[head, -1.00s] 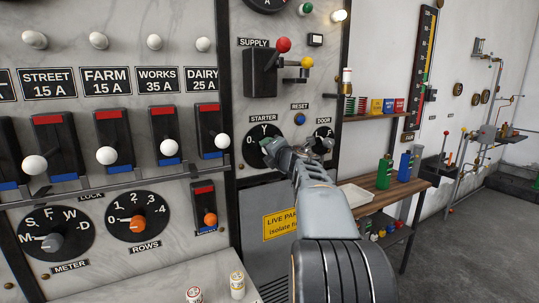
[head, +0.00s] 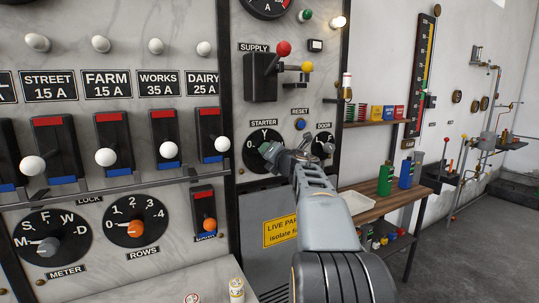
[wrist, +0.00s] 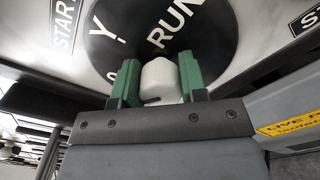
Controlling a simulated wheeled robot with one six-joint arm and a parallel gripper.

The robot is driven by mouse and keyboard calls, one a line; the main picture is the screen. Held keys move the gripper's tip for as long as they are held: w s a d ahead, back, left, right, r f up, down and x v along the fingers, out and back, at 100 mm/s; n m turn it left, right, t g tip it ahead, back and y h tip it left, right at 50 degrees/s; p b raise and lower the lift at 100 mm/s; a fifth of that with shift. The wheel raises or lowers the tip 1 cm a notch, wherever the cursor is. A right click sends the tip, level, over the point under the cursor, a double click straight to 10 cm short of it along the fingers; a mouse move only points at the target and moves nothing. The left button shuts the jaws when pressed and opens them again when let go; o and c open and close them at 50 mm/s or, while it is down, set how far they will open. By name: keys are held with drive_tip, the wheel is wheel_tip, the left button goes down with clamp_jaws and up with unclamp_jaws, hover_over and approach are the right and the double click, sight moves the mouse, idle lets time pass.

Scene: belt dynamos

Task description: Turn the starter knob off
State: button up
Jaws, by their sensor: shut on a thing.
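The starter dial (head: 255,143) is a black disc under the STARTER label, with 0 and Y showing in the head view. In the wrist view the dial (wrist: 150,45) shows Y, RUN and part of another mark at lower left. Its pale knob (wrist: 160,78) stands between the green fingers of my gripper (wrist: 158,82). My gripper (head: 270,152) is shut on the knob and covers it and the dial's right part in the head view. I cannot tell which mark the knob points to.
The DOOR dial (head: 323,145) is close to the right of my gripper, and the blue RESET button (head: 300,124) is just above. The SUPPLY lever (head: 283,49) is higher up. A wooden bench (head: 375,200) with a white tray (head: 343,202) stands to the right.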

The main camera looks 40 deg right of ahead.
drive_tip(key=o, duration=0.9)
drive_tip(key=shift+s, duration=0.1)
drive_tip(key=s, duration=0.4)
drive_tip(key=s+a, duration=0.1)
drive_tip(key=s, duration=0.4)
drive_tip(key=s+a+b, duration=0.1)
drive_tip(key=s, duration=0.3)
drive_tip(key=shift+s, duration=0.25)
